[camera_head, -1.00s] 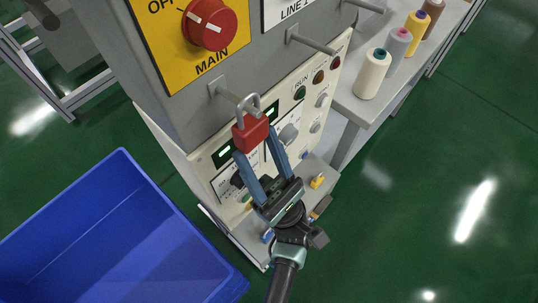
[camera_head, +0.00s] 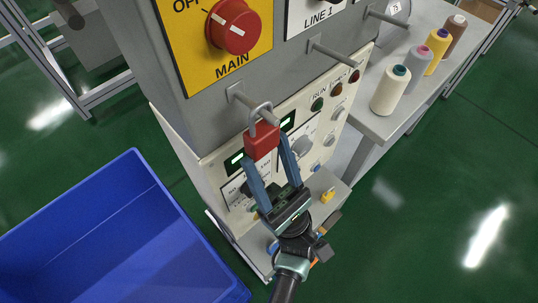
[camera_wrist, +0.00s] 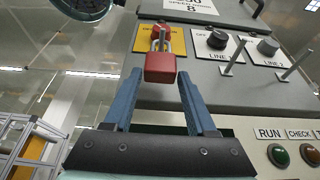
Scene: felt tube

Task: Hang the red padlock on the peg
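The red padlock (camera_head: 262,142) is upright at the left peg (camera_head: 240,97) below the yellow MAIN plate, its grey shackle up. In the head view the peg crosses the shackle loop and its tip shows past it. In the wrist view the padlock (camera_wrist: 160,66) sits between the fingertips, with the shackle overlapping the peg end and the red knob behind.
The red MAIN knob (camera_head: 233,26) is above the peg. Another peg (camera_head: 335,52) sticks out to the right. Below is a cream panel with buttons and lamps (camera_head: 318,103). A blue bin (camera_head: 120,240) stands lower left. Thread spools (camera_head: 390,92) stand on a bench at right.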

